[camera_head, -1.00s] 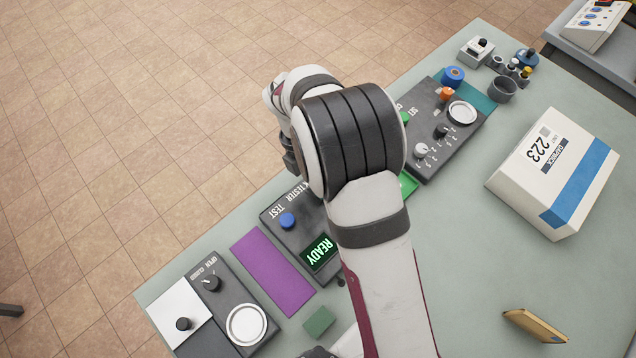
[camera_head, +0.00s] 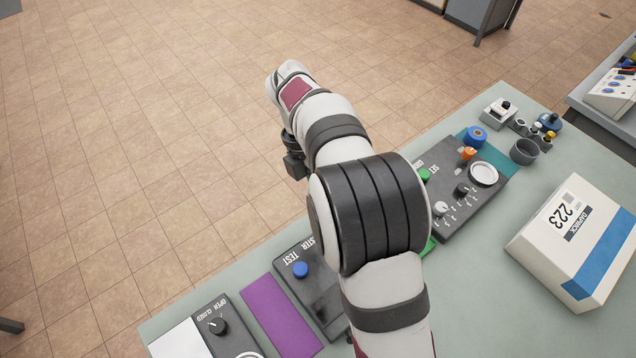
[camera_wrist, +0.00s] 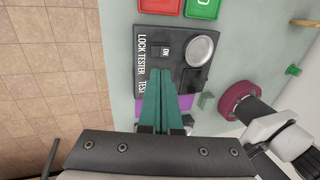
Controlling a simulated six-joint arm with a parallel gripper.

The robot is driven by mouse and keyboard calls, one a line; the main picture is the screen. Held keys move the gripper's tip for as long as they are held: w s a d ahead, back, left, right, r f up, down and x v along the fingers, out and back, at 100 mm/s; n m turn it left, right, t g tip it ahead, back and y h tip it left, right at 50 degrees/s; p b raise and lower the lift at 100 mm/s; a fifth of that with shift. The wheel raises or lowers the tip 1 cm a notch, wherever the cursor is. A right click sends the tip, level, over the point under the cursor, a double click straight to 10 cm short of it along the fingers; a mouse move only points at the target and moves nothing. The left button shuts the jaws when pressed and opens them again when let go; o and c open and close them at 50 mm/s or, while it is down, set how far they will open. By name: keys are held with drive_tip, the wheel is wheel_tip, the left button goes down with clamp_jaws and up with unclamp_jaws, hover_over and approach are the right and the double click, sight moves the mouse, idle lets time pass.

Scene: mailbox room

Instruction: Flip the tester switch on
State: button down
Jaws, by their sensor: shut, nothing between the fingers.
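The dark lock tester (camera_head: 300,262) lies on the bench, partly hidden by my arm in the head view. Its blue test button (camera_head: 301,270) shows there. In the wrist view, the tester (camera_wrist: 150,62) carries a small switch (camera_wrist: 165,50) with an "ON" mark, beside a round silver dish (camera_wrist: 201,50) and a dark screen (camera_wrist: 194,80). My gripper (camera_wrist: 162,72) is shut and empty, its teal fingers pointing toward the switch, tips over the tester's face. I cannot tell whether they touch it. In the head view the fingertips are hidden.
A purple mat (camera_head: 280,315) lies beside the tester. An open/closed panel (camera_head: 222,325) is at the lower left. Another panel with knobs (camera_head: 466,200) and a white-and-blue box (camera_head: 575,240) are to the right. Floor lies beyond the bench edge.

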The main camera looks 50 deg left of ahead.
drive_tip(key=v, duration=0.4)
drive_tip(key=shift+r, duration=0.1)
drive_tip(key=w+d+g+y, duration=0.1)
drive_tip(key=d, duration=0.1)
drive_tip(key=w+d+r+g+y, duration=0.1)
drive_tip(key=w+g, duration=0.1)
drive_tip(key=shift+w+d, duration=0.3)
drive_tip(key=shift+d, duration=0.1)
drive_tip(key=x, duration=1.2)
drive_tip(key=shift+w+d+f, duration=0.1)
drive_tip(key=shift+d+f, duration=0.1)
drive_tip(key=shift+f, duration=0.2)
drive_tip(key=shift+d+f, duration=0.2)
drive_tip(key=shift+f, duration=0.4)
